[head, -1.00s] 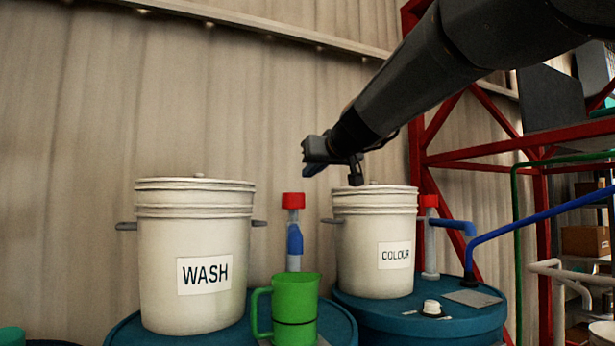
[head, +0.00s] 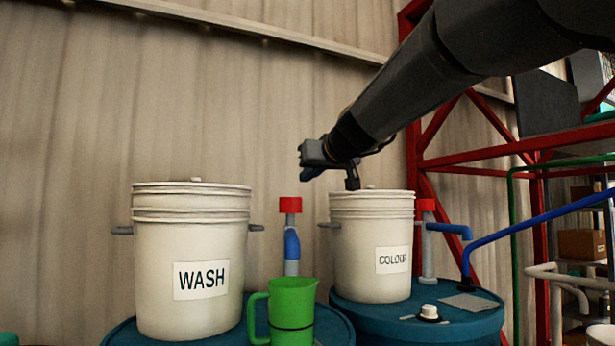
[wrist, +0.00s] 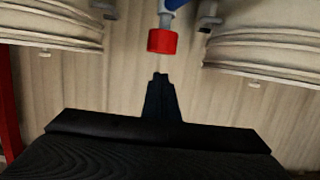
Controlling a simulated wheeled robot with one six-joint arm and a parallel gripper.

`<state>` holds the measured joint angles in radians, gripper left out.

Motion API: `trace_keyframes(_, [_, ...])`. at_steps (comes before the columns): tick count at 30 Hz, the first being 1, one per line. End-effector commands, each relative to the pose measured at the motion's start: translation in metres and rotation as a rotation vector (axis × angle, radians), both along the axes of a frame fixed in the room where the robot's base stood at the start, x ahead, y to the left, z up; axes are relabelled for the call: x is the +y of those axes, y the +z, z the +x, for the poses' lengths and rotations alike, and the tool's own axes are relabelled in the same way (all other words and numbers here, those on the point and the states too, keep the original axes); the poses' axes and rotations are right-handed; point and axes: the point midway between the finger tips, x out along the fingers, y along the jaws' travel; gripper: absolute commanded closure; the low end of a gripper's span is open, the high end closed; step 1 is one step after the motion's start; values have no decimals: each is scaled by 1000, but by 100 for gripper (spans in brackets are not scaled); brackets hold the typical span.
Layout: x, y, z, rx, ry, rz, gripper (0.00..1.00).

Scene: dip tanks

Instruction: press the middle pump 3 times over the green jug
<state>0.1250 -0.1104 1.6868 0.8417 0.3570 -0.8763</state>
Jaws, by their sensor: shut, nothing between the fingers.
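The middle pump has a red cap (head: 290,205) and a blue spout (head: 292,243), and stands between the WASH and COLOUR buckets. The green jug (head: 293,300) stands upright in front of it, under the spout, hiding the pump's lower part. My gripper (head: 306,175) is shut and empty, above the red cap and apart from it. In the wrist view the closed fingers (wrist: 159,77) point at the red cap (wrist: 162,41), with a small gap in the picture between them.
The WASH bucket (head: 190,245) is on the left and the COLOUR bucket (head: 365,265) on the right, both lidded on blue drums. Another red-capped pump (head: 426,206) with a blue pipe stands right of COLOUR. A red steel frame (head: 480,165) rises at the right.

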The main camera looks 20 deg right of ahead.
Motion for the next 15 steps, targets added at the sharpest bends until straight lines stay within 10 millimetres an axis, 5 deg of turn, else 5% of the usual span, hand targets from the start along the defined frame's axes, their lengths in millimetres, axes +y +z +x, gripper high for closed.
trace_keyframes(9, [-4, 33, -1, 4, 1, 0, 100])
trace_keyframes(15, [-4, 33, 0, 5, 2, 0, 100])
